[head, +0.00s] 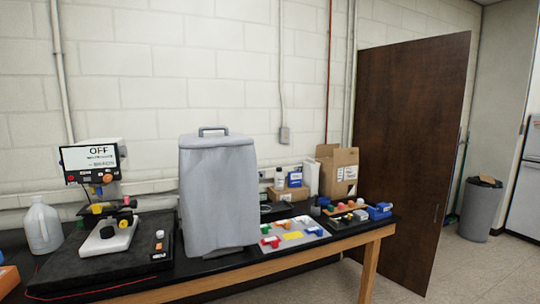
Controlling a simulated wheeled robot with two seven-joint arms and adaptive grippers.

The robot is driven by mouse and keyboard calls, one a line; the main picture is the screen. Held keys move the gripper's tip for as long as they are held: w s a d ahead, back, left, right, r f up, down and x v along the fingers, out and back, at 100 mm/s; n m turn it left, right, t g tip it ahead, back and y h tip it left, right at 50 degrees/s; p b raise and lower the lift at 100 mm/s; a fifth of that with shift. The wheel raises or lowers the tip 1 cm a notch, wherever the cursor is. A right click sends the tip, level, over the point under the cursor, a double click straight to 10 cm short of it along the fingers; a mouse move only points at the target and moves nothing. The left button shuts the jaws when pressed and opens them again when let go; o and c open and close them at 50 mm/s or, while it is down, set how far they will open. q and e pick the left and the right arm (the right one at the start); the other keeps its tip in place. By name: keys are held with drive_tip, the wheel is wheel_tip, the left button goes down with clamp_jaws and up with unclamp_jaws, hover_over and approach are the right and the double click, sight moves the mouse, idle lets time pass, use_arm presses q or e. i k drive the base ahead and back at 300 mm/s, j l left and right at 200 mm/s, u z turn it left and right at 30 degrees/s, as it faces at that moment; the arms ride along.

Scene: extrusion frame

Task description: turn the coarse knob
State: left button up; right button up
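A display box (92,160) at the left of the bench reads "OFF" in large letters. An orange round knob (108,178) is on its lower right front. In front of it is a small instrument with a white base (110,237), standing on a black platform (65,268), with yellow, red and dark parts (102,209) above the base. Which knob is the coarse one is too small to tell. Neither of my grippers is in view.
A tall grey covered bin (217,195) stands right of the instrument. A white jug (43,228) is at the left. A tray with several coloured parts (290,236) and cardboard boxes (337,170) are further right. A brown door (410,150) stands past the bench end.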

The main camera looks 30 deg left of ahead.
sight(133, 204)
drive_tip(key=j+u, duration=0.15)
drive_tip(key=u, duration=2)
drive_tip(key=i+l, duration=0.15)
drive_tip(key=l, duration=0.25)
drive_tip(key=i+l, duration=0.2)
drive_tip(key=l, duration=0.2)
